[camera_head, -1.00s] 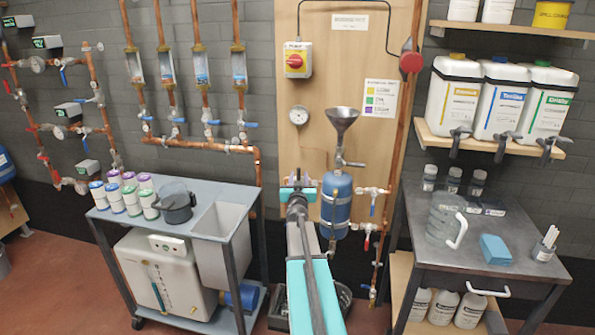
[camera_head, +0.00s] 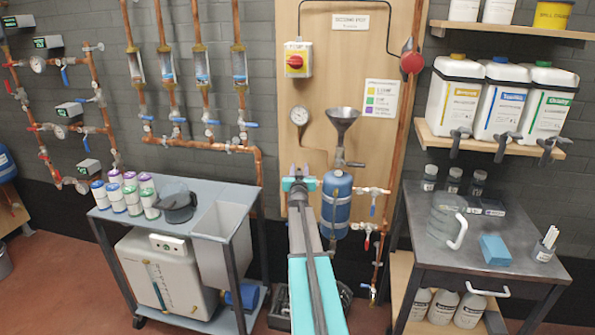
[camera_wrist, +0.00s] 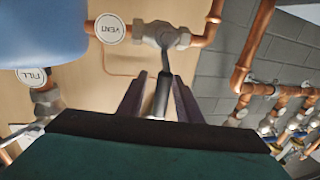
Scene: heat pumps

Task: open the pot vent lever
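The blue pot (camera_head: 336,208) hangs on the wooden board below a steel funnel (camera_head: 342,120). In the wrist view a round tag reading VENT (camera_wrist: 110,29) appears upside down beside a metal valve (camera_wrist: 162,35). The vent lever (camera_wrist: 162,95), with a metal stem and a dark handle, runs from this valve down between my fingers. My gripper (camera_wrist: 158,98) is open around the handle, with a visible gap at the left finger. In the head view my gripper (camera_head: 299,177) is just left of the pot and the vent lever cannot be made out there.
A FILL tag (camera_wrist: 33,76) and another valve are left in the wrist view, near the pot. Copper pipes (camera_wrist: 247,60) run at the right. A cart (camera_head: 245,240) with pots and a bin stands left, and a dark bench (camera_head: 430,255) stands right.

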